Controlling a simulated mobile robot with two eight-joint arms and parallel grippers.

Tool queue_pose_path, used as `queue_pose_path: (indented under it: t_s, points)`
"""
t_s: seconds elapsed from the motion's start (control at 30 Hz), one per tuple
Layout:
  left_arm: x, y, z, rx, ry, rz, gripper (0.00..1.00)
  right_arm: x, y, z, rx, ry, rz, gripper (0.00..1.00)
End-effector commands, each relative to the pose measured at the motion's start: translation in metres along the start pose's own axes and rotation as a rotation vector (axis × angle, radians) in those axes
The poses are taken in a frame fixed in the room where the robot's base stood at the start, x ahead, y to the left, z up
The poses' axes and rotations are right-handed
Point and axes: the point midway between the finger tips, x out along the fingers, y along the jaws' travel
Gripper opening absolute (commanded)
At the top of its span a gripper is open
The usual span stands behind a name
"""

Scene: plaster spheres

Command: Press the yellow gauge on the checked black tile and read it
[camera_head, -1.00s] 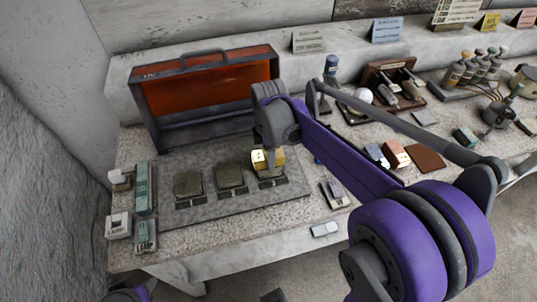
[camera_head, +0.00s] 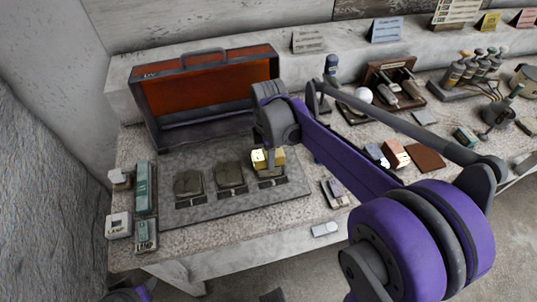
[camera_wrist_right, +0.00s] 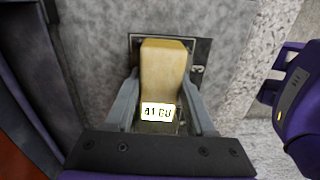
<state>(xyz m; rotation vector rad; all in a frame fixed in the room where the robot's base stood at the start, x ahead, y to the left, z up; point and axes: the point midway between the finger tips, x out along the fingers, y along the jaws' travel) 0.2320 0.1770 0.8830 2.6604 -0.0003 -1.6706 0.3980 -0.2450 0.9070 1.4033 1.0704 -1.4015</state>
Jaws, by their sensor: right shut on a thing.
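The yellow gauge (camera_head: 262,159) stands at the right end of a row of three blocks on a grey mat. In the right wrist view the yellow gauge (camera_wrist_right: 163,65) lies between the two fingers of my right gripper (camera_wrist_right: 163,82), which is shut on it. Its small lit display (camera_wrist_right: 158,112) seems to read "41 GU"; the first digit is unclear. A dark tile (camera_wrist_right: 203,52) shows around the gauge; I cannot make out a checked pattern.
Two dark olive blocks (camera_head: 230,174) stand left of the gauge on the grey mat (camera_head: 220,205). An open case with an orange inside (camera_head: 205,100) stands behind. Small devices such as a white lamp box (camera_head: 118,225) lie at the left. My right arm crosses the bench.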

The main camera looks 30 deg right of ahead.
Motion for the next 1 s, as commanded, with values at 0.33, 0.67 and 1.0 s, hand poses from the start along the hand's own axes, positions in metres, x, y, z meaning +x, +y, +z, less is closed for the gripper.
queue_pose_path:
  t_s: [0.33,0.67,1.0]
  points:
    - [-0.014,0.0,-0.011,0.0,0.007,0.0,0.5,-0.021,0.0,0.0,0.0,0.001,0.0,0.1]
    - [-0.03,0.0,-0.025,0.0,0.017,0.0,0.5,-0.048,0.0,0.0,0.0,0.0,0.0,0.1]
    - [-0.043,0.0,-0.037,0.0,0.028,0.0,0.5,-0.071,0.0,0.0,0.0,0.0,0.0,0.1]
